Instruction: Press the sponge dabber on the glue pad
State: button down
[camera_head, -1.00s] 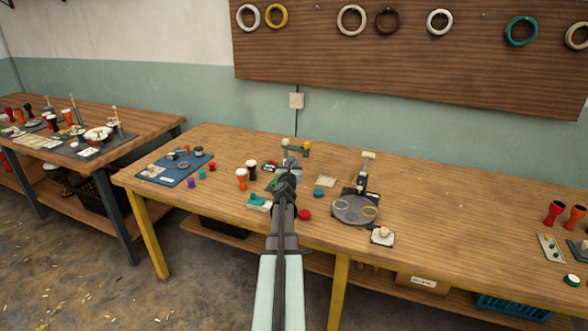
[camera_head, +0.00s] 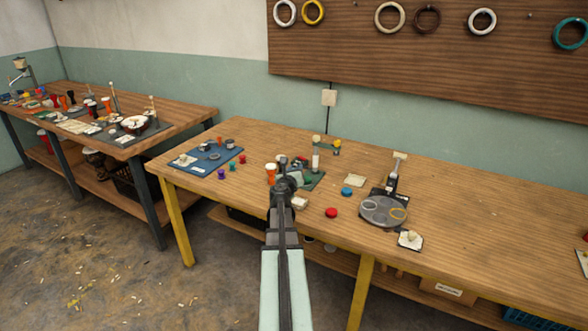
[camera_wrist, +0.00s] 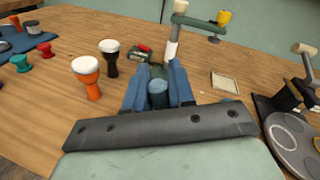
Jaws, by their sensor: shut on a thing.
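My gripper (camera_head: 285,184) is above the front of the middle workbench. In the wrist view its two blue fingers (camera_wrist: 158,88) are shut on a blue-grey cylindrical piece, which looks like the handle of the sponge dabber (camera_wrist: 158,96). Its sponge end is hidden. A flat cream square (camera_head: 355,180), probably the glue pad, lies on the bench right of my gripper and apart from it. It also shows in the wrist view (camera_wrist: 226,82).
A post stand (camera_head: 316,160) on a green base is just beyond my gripper. A grey turntable (camera_head: 383,210) stands to the right. Red (camera_head: 331,212) and blue (camera_head: 346,191) pieces lie between. Goblet drums (camera_head: 271,172) and a blue mat (camera_head: 207,158) are left. The bench's far right is mostly clear.

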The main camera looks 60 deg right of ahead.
jog(key=shift+f, duration=0.1)
jog(key=shift+f, duration=2.85)
jog(key=shift+f, duration=0.55)
jog(key=shift+r, duration=0.1)
notch_tip(320, 180, up, 7)
dwell(0.7)
dwell(0.5)
jog(key=shift+f, duration=3.4)
jog(key=shift+r, duration=0.15)
notch_tip(320, 180, up, 6)
jog(key=shift+r, duration=0.2)
